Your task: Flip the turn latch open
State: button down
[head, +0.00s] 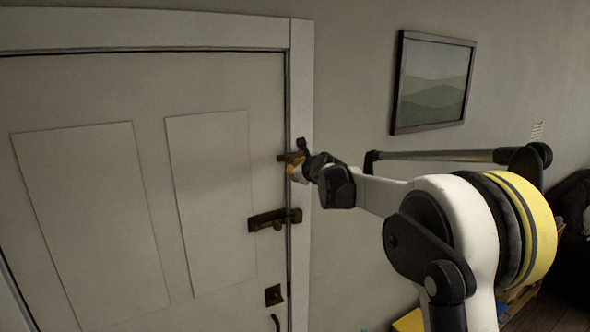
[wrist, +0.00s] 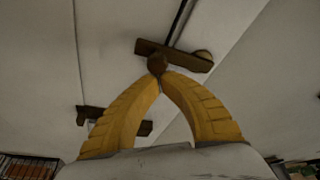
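The turn latch (head: 283,158) is a dark brown fitting across the gap between the white door (head: 80,200) and its frame, above a second bolt. In the wrist view it is a brown bar (wrist: 190,62) with a rounded brown knob (wrist: 157,64) in front and a round end piece at the right. My gripper (head: 297,160) is at the latch from the right. Its yellow fingers (wrist: 161,77) come together at the tips, right at the knob. I cannot tell whether the knob is pinched or only touched. The fingers partly hide the latch in the head view.
A dark slide bolt (head: 267,220) sits lower on the door, with a keyhole plate (head: 273,295) and a handle (head: 276,322) below. A framed picture (head: 433,82) hangs on the right wall. The door face left of the latch is clear.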

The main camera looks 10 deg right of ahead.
aim_at(294, 156)
jog(key=shift+r+m, duration=0.25)
jog(key=shift+m, duration=0.15)
notch_tip(294, 156, up, 3)
jog(key=m+y, duration=0.2)
jog(key=m, duration=0.1)
jog(key=shift+m+g, duration=0.3)
jog(key=shift+g, duration=0.1)
jog(key=w+d+r+m+y, duration=0.1)
jog(key=d+r+m+y, duration=0.1)
jog(key=r, duration=0.3)
jog(key=shift+w+d+m+g+y, duration=0.2)
jog(key=shift+d+m+g+y, duration=0.1)
jog(key=shift+d+m, duration=0.6)
jog(key=shift+r, duration=0.15)
